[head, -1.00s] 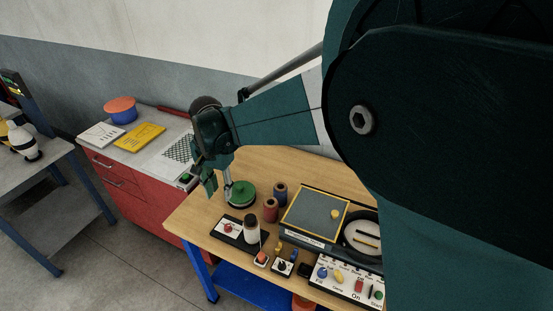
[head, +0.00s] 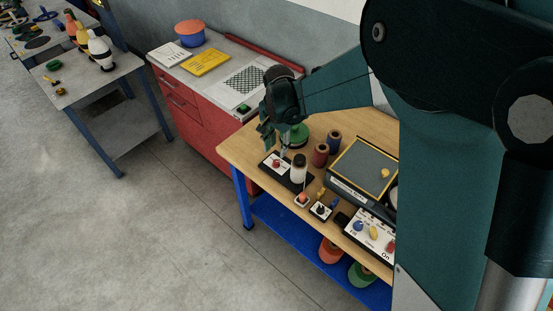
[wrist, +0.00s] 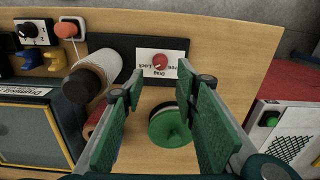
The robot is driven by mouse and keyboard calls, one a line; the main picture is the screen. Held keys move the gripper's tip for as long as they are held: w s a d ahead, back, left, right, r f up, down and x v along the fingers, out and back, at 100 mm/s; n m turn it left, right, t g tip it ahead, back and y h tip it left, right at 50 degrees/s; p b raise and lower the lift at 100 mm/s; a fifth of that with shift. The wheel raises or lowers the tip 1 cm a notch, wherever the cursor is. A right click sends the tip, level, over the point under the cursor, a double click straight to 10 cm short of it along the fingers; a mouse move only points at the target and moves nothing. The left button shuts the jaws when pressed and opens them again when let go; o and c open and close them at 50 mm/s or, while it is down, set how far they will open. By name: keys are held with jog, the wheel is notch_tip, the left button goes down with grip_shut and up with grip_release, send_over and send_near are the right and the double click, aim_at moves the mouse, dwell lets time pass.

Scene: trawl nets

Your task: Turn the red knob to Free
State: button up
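The red knob (wrist: 160,61) sits on a white label plate (wrist: 146,57) on a dark base, upside down in the wrist view. The plate carries small words, among them what looks like Lock; I cannot read the knob's setting surely. The red knob also shows in the head view (head: 276,163), small, at the bench's near left. My gripper (wrist: 161,72) is open and empty, its two green-padded fingers apart. In the wrist view the knob lies between and just beyond the fingertips. In the head view my gripper (head: 269,142) is above and slightly left of the knob.
A white, dark-capped cylinder (wrist: 93,73) stands close beside the knob plate. A green round thing (wrist: 170,126) lies on the bench behind the knob. An orange button (wrist: 66,30), a black dial (wrist: 31,30) and a framed panel (head: 362,165) are nearby.

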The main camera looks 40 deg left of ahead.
aim_at(276, 161)
jog(key=shift+f, duration=0.15)
jog(key=shift+a+f, duration=0.1)
jog(key=shift+f, duration=3.65)
jog(key=c, duration=0.9)
